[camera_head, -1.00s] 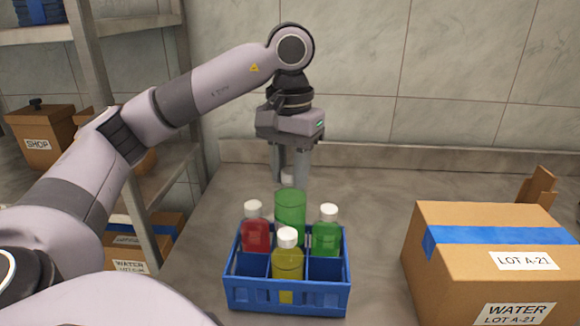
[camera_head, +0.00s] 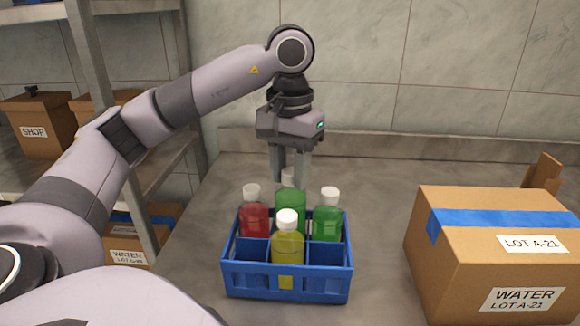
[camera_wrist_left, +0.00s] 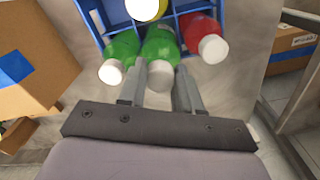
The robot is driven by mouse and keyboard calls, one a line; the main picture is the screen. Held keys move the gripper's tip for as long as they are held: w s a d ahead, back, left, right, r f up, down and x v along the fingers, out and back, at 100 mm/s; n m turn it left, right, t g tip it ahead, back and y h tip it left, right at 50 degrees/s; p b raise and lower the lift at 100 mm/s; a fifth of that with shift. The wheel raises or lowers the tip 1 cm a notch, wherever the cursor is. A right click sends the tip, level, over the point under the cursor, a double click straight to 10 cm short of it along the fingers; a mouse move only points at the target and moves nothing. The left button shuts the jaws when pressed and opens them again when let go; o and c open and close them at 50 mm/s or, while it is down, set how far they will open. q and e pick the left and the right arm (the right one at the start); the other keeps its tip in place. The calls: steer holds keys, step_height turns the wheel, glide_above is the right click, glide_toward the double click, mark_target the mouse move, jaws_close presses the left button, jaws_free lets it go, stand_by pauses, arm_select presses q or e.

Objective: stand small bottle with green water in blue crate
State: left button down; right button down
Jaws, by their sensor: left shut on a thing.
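My left gripper (camera_head: 289,176) is shut on the white cap of a green bottle (camera_head: 290,202). This bottle is upright, low in the back middle part of the blue crate (camera_head: 248,285). The yellow bottle in front hides its lower end, so I cannot tell whether it touches the crate floor. In the left wrist view the held bottle (camera_wrist_left: 160,46) has its cap between the fingers (camera_wrist_left: 160,72). Another green bottle (camera_head: 327,222) stands in the back right compartment. My right gripper is not in view.
A red bottle (camera_head: 254,219) stands back left and a yellow bottle (camera_head: 287,246) front middle in the crate. The front left and front right compartments are empty. A cardboard box (camera_head: 462,262) stands to the right, with bare counter (camera_head: 380,200) between.

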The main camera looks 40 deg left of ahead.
arm_select(q)
steer(key=shift+f, duration=0.65)
steer(key=shift+b, duration=0.3)
steer(key=shift+f+b, duration=0.75)
steer(key=shift+f, duration=0.2)
steer(key=c, duration=0.7)
jaws_free()
steer(key=c, duration=0.4)
steer(key=shift+o, duration=0.2)
steer(key=shift+r, duration=0.1)
